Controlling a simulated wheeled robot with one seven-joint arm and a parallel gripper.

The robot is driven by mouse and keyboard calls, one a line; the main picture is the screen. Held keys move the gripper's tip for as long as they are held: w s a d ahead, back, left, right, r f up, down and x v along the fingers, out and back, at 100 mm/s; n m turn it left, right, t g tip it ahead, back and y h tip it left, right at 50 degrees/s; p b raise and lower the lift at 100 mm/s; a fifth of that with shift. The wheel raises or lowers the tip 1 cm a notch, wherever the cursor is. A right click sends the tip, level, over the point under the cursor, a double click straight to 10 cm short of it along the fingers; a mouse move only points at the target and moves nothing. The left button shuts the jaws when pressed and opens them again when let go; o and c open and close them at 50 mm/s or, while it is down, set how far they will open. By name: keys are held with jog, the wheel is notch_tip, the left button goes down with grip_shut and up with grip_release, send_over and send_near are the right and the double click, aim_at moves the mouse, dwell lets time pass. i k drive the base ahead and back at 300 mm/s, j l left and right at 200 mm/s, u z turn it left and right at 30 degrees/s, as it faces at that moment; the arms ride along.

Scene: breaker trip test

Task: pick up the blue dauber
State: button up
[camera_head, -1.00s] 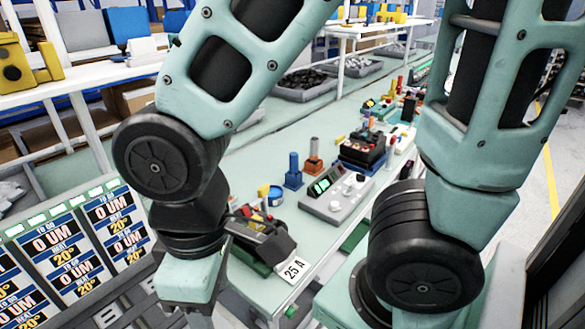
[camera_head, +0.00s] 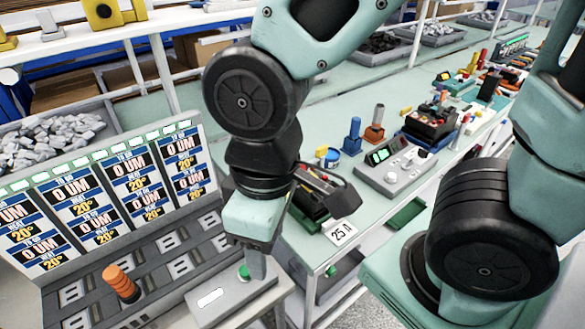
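The blue dauber (camera_head: 352,140) appears to be the upright blue piece with a slim handle and wider base on the green bench, in the middle of the head view. An orange-brown piece (camera_head: 375,125) of similar shape stands to its right. My gripper (camera_head: 256,265) points down at the lower middle, well to the left and nearer than the blue dauber. Its tip is beside a green button (camera_head: 244,273) on a grey box (camera_head: 215,297). Whether it touches the button, and whether the fingers are apart, I cannot tell.
A test panel with displays (camera_head: 110,200) and an orange ribbed handle (camera_head: 121,283) fills the left.

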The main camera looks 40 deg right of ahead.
aim_at(356, 122)
jog(key=i+l, duration=0.1)
jog(key=l, duration=0.8)
jog(key=i+l, duration=0.1)
jog(key=l, duration=0.8)
jog(key=i+u, duration=0.05)
